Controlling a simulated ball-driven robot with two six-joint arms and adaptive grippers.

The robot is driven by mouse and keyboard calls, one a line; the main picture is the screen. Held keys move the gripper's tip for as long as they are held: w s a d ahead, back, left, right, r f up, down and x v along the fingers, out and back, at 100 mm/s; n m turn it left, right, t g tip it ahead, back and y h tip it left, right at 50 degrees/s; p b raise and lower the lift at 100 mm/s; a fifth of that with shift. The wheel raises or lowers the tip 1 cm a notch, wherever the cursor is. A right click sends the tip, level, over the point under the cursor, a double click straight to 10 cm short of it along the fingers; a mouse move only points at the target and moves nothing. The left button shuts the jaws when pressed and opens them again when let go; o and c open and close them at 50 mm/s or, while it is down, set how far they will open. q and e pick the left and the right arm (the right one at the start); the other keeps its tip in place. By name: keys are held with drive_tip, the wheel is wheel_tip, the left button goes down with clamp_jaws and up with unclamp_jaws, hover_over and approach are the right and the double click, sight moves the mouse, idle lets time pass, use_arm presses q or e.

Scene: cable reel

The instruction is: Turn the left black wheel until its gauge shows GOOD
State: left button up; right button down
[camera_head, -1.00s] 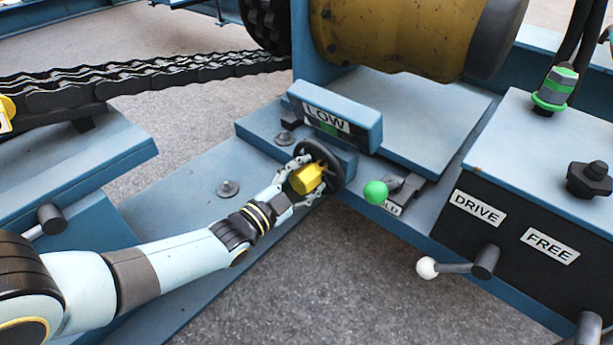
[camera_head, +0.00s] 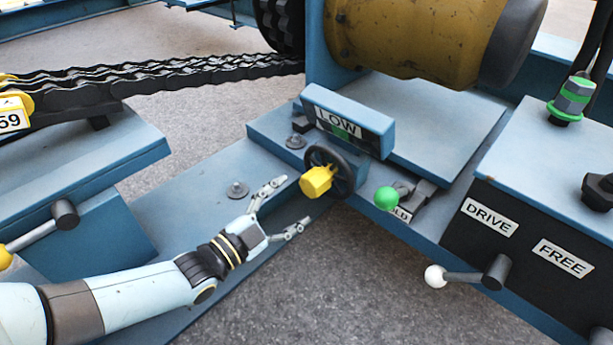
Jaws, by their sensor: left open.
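The black wheel (camera_head: 345,170) with a yellow hub (camera_head: 317,181) stands on the blue frame at the middle of the head view. The gauge (camera_head: 340,123) on the blue box behind it reads LOW, with a green patch below the word. My left gripper (camera_head: 285,207) is open and empty, just to the left of the wheel. Its fingers are spread and apart from the hub. My right gripper is not in view.
A green ball knob (camera_head: 386,198) is close to the right of the wheel. A white-knobbed lever (camera_head: 436,276) and the DRIVE/FREE box (camera_head: 525,240) stand at right. A chain (camera_head: 160,80) runs behind.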

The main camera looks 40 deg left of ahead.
sight(308, 188)
use_arm(q)
drive_tip(key=shift+s+a, duration=0.15)
drive_tip(key=shift+s, duration=1.55)
drive_tip(key=shift+w+r, duration=0.15)
drive_tip(key=shift+r, duration=0.05)
drive_tip(key=w, duration=0.2)
drive_tip(key=w+b, duration=0.2)
drive_tip(key=w, duration=0.1)
drive_tip(key=shift+w+d+f, duration=0.2)
drive_tip(key=shift+w+d, duration=0.1)
drive_tip(key=shift+d, duration=0.1)
drive_tip(key=w+b, duration=0.1)
drive_tip(key=w, duration=0.4)
drive_tip(key=shift+d+r+b, duration=0.1)
drive_tip(key=shift+d+b, duration=0.1)
drive_tip(key=shift+b, duration=0.15)
drive_tip(key=shift+w+r, duration=0.1)
drive_tip(key=shift+w, duration=0.05)
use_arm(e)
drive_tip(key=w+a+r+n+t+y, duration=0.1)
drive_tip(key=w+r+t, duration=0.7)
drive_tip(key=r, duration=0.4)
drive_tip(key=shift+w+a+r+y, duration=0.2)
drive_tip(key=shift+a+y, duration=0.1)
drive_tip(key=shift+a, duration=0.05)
use_arm(q)
clamp_jaws()
